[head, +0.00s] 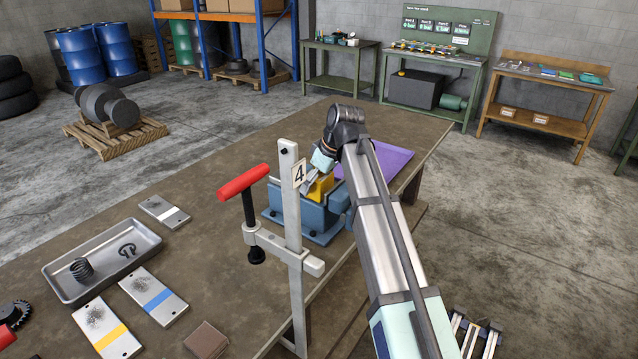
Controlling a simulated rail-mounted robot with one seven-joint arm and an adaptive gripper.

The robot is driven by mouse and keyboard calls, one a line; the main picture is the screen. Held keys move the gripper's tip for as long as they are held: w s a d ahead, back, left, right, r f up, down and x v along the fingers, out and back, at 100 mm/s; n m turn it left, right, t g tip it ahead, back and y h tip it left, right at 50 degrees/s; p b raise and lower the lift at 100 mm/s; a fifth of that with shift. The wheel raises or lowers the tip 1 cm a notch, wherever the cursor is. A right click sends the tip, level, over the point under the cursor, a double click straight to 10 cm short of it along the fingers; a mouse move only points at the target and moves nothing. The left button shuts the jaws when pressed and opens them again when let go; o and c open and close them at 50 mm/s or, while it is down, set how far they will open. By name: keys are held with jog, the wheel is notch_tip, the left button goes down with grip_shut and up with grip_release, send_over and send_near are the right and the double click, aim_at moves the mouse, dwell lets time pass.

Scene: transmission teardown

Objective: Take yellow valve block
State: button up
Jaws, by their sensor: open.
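The yellow valve block (323,187) sits in a blue vise-like fixture (317,219) on the brown workbench. Only part of the block shows, since my gripper and the upright clamp post are in front of it. My gripper (309,187) points down at the block's upper left side, very close to it. It is open; whether its fingers touch the block or stand around it I cannot tell.
A purple mat (385,161) lies behind. A metal tray (103,262) with a spring, and striped plates (153,293), lie at left.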

jog(key=c, duration=1.9)
jog(key=shift+o, duration=0.2)
jog(key=shift+r, duration=0.1)
